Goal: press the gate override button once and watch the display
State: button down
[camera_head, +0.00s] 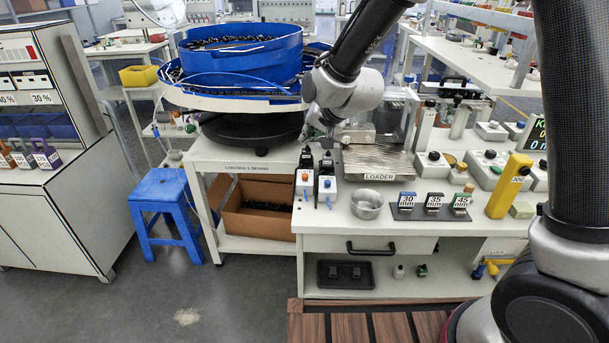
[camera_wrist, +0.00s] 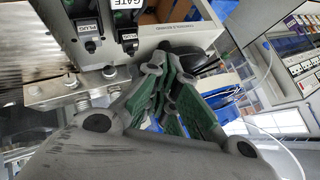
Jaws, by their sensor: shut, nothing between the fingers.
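My gripper (camera_head: 330,137) hangs above the loader bench, over the back of two small black-and-white control boxes. In the wrist view its green-padded fingers (camera_wrist: 172,82) are together with nothing between them. A box labelled GATE (camera_wrist: 128,35) is at the top of the wrist view, beside one labelled PLUG (camera_wrist: 86,38); the fingers are apart from both in the picture. In the head view the left box (camera_head: 304,186) has an orange button and the right box (camera_head: 327,188) a blue one. The gate override button cannot be singled out. A dark display (camera_head: 537,136) with green and yellow text is partly cut off by my arm.
The ribbed LOADER plate (camera_head: 378,161) lies behind. A blue bowl feeder (camera_head: 240,60) is to the left. A blue stool (camera_head: 163,199) stands on the floor.

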send_over(308, 176)
jog(key=w, duration=0.1)
jog(key=shift+f, duration=4.4)
jog(key=shift+f, duration=0.45)
jog(key=shift+f, duration=0.5)
jog(key=shift+r, duration=0.95)
